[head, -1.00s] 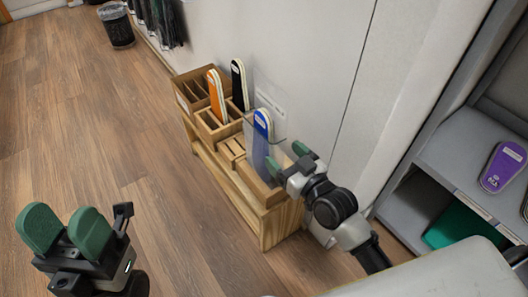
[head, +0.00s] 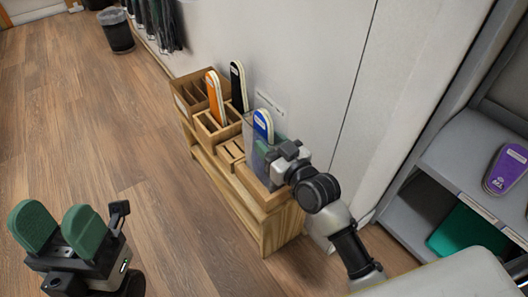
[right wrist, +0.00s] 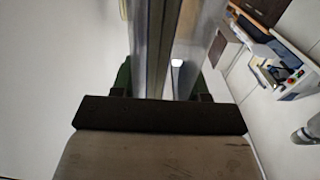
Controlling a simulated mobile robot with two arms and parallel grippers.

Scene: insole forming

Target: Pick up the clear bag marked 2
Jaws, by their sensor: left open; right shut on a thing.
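A clear bag (head: 256,162) stands upright at the near end of the wooden rack, partly in front of a blue insole (head: 263,124). My right gripper (head: 277,156) is at the bag's right side, its fingertips mostly hidden in the head view. In the right wrist view my right gripper (right wrist: 163,82) is shut on the clear bag (right wrist: 160,40), which extends up between the green fingers. I cannot read a number on the bag. My left gripper (head: 62,228) is open and empty at the lower left, far from the rack.
The wooden rack (head: 222,182) stands against the wall, with an orange insole (head: 214,97) and a black insole (head: 237,84) in its compartments. A grey shelf (head: 462,160) at right carries a purple insole (head: 507,170).

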